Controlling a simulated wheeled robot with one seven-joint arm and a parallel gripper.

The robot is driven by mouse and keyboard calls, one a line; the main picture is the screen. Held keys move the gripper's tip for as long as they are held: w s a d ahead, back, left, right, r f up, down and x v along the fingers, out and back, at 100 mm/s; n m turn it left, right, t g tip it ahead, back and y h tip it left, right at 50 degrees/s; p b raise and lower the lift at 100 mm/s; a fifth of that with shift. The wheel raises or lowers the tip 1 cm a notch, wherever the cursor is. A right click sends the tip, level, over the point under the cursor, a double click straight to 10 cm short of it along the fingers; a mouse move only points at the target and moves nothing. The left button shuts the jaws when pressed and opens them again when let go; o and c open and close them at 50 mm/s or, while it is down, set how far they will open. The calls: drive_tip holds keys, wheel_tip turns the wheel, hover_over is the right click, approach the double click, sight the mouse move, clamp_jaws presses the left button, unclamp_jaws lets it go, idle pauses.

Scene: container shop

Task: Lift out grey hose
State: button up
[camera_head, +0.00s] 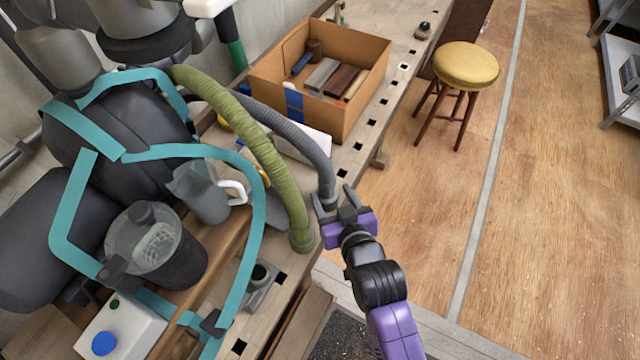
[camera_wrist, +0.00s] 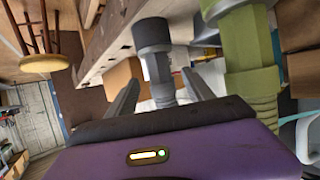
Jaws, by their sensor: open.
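The grey hose (camera_head: 302,141) is ribbed and arches over the bench, its lower end hanging by the bench's front edge. In the wrist view its end (camera_wrist: 155,62) has a dark cuff and lies between the fingers. My gripper (camera_head: 334,200) is open around the grey hose's end; I cannot tell whether either finger touches it. A green hose (camera_head: 262,150) runs just left of the grey one and ends beside my gripper. It also shows at the right of the wrist view (camera_wrist: 248,60). The far part of the grey hose is hidden behind the green one.
A cardboard box (camera_head: 345,120) with several items stands on the workbench (camera_head: 395,75) behind. A grey jug (camera_head: 200,190), a clear-topped dark container (camera_head: 155,255) and teal straps (camera_head: 255,230) crowd the left. A yellow stool (camera_head: 467,66) stands on open floor at right.

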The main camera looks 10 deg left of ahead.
drive_tip(key=shift+r+p+x, duration=0.15)
drive_tip(key=shift+p+x, duration=0.15)
drive_tip(key=shift+x, duration=1.6)
drive_tip(key=shift+r+p+x, duration=0.1)
drive_tip(key=shift+p+x, duration=0.2)
drive_tip(key=shift+x, duration=1.55)
drive_tip(key=shift+w, duration=0.1)
clamp_jaws()
